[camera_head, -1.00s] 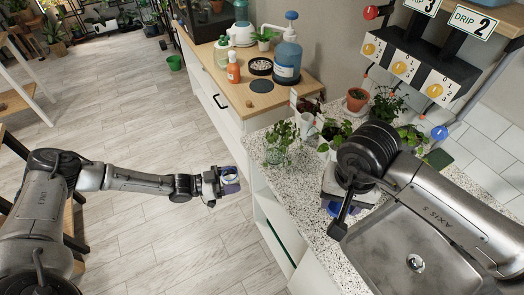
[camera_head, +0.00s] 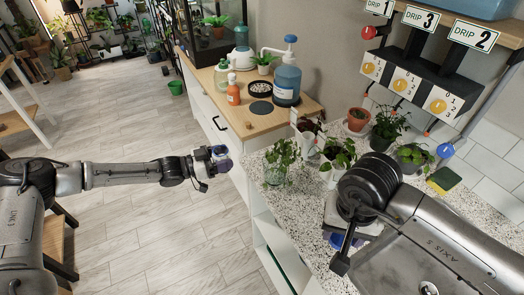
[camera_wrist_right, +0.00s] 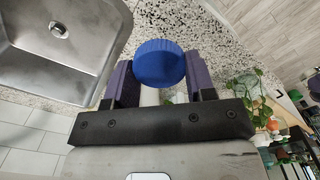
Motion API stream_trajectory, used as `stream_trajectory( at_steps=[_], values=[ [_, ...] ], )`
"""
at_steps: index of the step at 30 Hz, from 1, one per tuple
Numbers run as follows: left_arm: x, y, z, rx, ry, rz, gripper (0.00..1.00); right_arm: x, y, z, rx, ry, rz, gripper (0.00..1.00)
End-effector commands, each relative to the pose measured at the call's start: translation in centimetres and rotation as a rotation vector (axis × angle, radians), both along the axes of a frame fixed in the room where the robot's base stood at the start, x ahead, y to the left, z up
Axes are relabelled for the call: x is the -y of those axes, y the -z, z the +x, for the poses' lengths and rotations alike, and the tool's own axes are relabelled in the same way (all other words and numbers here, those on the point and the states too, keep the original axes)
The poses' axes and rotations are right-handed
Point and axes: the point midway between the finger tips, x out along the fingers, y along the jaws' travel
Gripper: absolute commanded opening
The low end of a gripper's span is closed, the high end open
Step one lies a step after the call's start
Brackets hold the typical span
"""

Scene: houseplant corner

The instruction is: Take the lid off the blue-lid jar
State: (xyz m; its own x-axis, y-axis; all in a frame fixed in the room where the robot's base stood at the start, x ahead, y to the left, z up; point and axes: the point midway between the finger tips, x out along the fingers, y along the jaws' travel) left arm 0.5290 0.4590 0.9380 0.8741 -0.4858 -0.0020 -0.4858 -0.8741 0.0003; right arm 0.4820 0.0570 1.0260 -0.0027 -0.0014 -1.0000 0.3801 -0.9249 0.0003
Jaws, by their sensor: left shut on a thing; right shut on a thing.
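A round blue lid (camera_wrist_right: 160,62) sits between the purple fingers of my right gripper (camera_wrist_right: 160,78) in the right wrist view. The fingers touch it on both sides. In the head view, my right gripper (camera_head: 342,234) is above the speckled counter, with a little blue (camera_head: 338,240) showing under it. I cannot clearly tell whether a jar body is below the lid. My left gripper (camera_head: 217,157) is shut on a small pale thing (camera_head: 218,152), out over the floor left of the counter. That thing is too small to tell if it is a jar.
The speckled counter (camera_head: 308,222) holds several potted plants, with one leafy plant (camera_head: 281,160) near its left edge. The metal sink (camera_head: 400,270) lies under my right arm. A wooden cabinet top (camera_head: 257,112) with bottles is behind. Floor around my left gripper is clear.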

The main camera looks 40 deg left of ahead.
Motion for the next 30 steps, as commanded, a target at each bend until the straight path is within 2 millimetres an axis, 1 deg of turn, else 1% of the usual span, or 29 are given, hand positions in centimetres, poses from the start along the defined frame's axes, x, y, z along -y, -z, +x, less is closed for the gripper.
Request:
stream_trajectory(
  at_steps=[1, 3, 9, 13, 20, 27, 30],
  values=[
    [0.8, -0.2, 1.3, 0.007, 0.002, -0.004, 0.00, 0.0, 0.1, 0.0, 0.000, 0.000, 0.000, 0.22],
    [1.6, -0.2, 2.7, 0.007, 0.002, -0.004, 0.00, 0.0, 0.2, 0.0, 0.000, 0.000, 0.000, 0.22],
    [3.3, -0.1, 5.9, 0.005, 0.001, -0.002, 0.00, 0.0, 0.4, 0.0, 0.000, 0.000, 0.000, 0.22],
    [4.0, -0.1, 7.1, 0.003, 0.001, -0.001, 0.00, 0.0, 0.5, 0.0, 0.000, 0.000, 0.000, 0.22],
    [4.5, -0.1, 8.1, 0.003, 0.000, -0.001, 0.00, 0.0, 0.6, 0.0, 0.000, 0.000, 0.000, 0.22],
    [6.0, -0.1, 10.8, 0.004, 0.000, -0.001, 0.00, 0.0, 0.9, 0.0, 0.000, 0.000, 0.000, 0.22],
    [6.5, -0.1, 11.6, 0.004, 0.001, 0.000, 0.00, 0.0, 1.0, 0.0, 0.000, 0.000, 0.000, 0.22]
  ],
)
